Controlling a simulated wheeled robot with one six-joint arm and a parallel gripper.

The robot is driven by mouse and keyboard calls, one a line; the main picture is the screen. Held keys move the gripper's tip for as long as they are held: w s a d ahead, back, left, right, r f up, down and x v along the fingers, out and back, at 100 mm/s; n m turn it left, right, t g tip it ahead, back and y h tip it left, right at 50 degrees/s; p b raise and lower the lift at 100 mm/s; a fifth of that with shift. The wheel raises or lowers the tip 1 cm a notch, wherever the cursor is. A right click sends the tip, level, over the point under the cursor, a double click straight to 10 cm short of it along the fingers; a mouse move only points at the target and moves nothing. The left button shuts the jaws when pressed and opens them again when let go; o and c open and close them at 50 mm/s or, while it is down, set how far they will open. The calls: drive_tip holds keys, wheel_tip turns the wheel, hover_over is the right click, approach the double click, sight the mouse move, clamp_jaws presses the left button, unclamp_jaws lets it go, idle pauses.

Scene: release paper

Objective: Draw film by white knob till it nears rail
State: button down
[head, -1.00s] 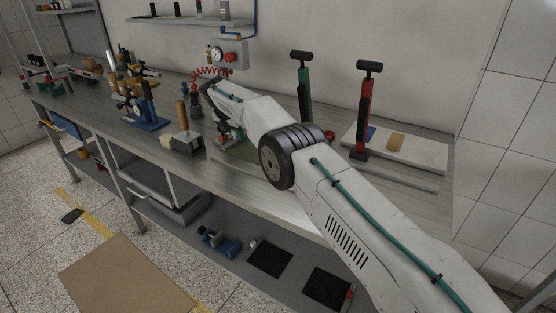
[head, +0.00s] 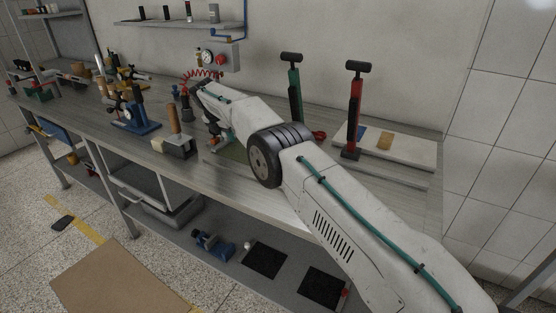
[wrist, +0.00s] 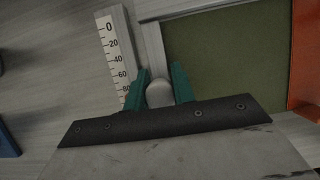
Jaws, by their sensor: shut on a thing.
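In the wrist view the white knob (wrist: 159,94) sits between the two teal fingers of my gripper (wrist: 160,82), which is shut on it. A grey strip (wrist: 152,45), perhaps the rail or film edge, runs up from the knob. An olive-green sheet (wrist: 228,55) lies to its right; I cannot tell if it is the film or the backing. A white ruler (wrist: 113,50) marked 0 to 80 lies to the left.
An orange block (wrist: 306,60) borders the sheet at right, and a blue edge (wrist: 7,140) shows at left in the wrist view. On the bench stand a wooden-handled tool (head: 174,135), a blue-based device (head: 138,125), a green pump (head: 294,90) and a red pump (head: 353,115).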

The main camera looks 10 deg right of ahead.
drive_tip(key=c, duration=1.1)
unclamp_jaws()
